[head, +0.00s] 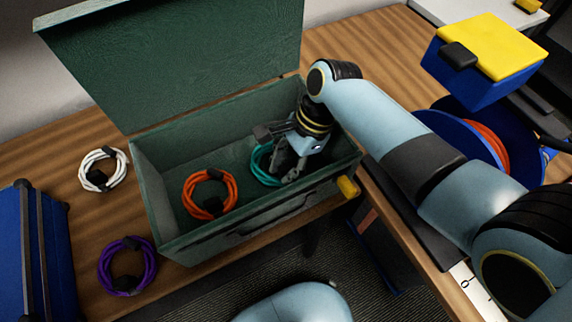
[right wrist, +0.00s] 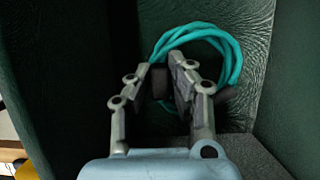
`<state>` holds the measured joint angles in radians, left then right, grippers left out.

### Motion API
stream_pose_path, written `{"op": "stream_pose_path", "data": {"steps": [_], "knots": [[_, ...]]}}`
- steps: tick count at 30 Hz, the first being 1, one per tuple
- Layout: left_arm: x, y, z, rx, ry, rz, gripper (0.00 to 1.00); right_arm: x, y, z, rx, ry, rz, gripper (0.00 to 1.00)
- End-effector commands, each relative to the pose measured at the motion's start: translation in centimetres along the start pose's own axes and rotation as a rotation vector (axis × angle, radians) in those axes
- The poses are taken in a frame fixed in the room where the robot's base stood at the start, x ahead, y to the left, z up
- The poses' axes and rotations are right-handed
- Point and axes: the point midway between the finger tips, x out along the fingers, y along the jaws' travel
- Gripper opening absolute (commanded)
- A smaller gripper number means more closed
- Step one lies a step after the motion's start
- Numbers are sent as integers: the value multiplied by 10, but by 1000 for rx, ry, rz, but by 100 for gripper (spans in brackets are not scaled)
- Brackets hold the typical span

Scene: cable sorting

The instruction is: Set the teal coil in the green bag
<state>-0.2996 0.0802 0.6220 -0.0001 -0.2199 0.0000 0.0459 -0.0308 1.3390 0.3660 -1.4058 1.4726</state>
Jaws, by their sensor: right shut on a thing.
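The green bag (head: 150,190) is a box-shaped case on the table with its lid raised at the back. The teal coil (head: 258,165) is inside its right part, low near the floor. My right gripper (head: 284,172) reaches down into the bag and is shut on the coil. In the right wrist view, the teal coil (right wrist: 230,50) rises beyond the fingers (right wrist: 168,85), which are around its dark tie. Part of the coil is hidden by the fingers. It looks close to the bag's floor, but I cannot tell whether it touches. My left gripper is not in view.
An orange coil (head: 232,190) lies in the bag, left of the teal one. A white coil (head: 84,172) and a purple coil (head: 104,262) lie on the table to the left, near a blue case (head: 55,245). A blue-yellow box (head: 480,80) and blue reel (head: 460,125) stand right.

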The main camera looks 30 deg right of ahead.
Motion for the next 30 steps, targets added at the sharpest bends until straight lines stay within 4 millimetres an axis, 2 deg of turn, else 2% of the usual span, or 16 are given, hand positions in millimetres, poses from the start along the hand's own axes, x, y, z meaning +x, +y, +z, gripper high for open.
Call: {"op": "stream_pose_path", "data": {"steps": [1, 2, 7, 15, 18, 20, 30], "knots": [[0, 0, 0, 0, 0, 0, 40, 1, 0, 0, 0, 0, 0, 0], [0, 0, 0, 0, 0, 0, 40, 2, 0, -1, 0, 0, 1, 19], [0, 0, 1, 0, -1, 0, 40, 1, 0, 0, 0, 0, 0, 41], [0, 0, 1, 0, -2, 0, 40, 0, 0, 0, 0, 0, 0, 41], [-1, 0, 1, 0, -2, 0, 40, -7, 0, 0, 0, 1, 0, 41], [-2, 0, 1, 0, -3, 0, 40, -16, -1, 0, 0, 1, -2, 41], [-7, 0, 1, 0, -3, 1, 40, -90, -1, 0, -2, 2, -2, 41]]}}
